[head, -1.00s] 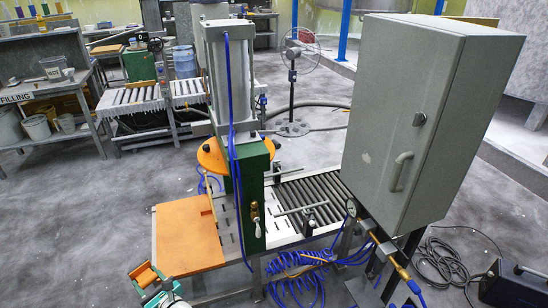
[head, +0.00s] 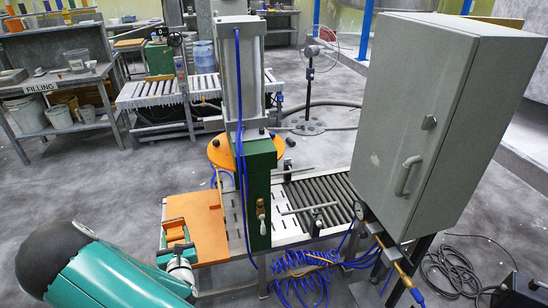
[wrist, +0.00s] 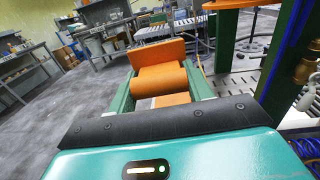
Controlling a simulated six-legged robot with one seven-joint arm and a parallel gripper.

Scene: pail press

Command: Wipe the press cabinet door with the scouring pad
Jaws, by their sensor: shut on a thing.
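The press cabinet (head: 430,90) is a grey box on the right in the head view. Its door (head: 390,125) faces my side, with a pale handle (head: 404,176), a small latch and a pale scuff near the left edge. My gripper (head: 176,240) is at lower left, well apart from the door, and is shut on the orange scouring pad (head: 174,228). In the wrist view the orange pad (wrist: 158,78) sits between the green fingers, showing a rounded part and a flat block. The door is not in the wrist view.
The press column (head: 258,190) stands between my gripper and the cabinet. An orange board (head: 207,208) and roller conveyor (head: 325,193) flank it. Blue coiled hoses (head: 300,275) hang below. A brass-fitted pipe (head: 395,265) runs under the cabinet. Grey floor is open at left.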

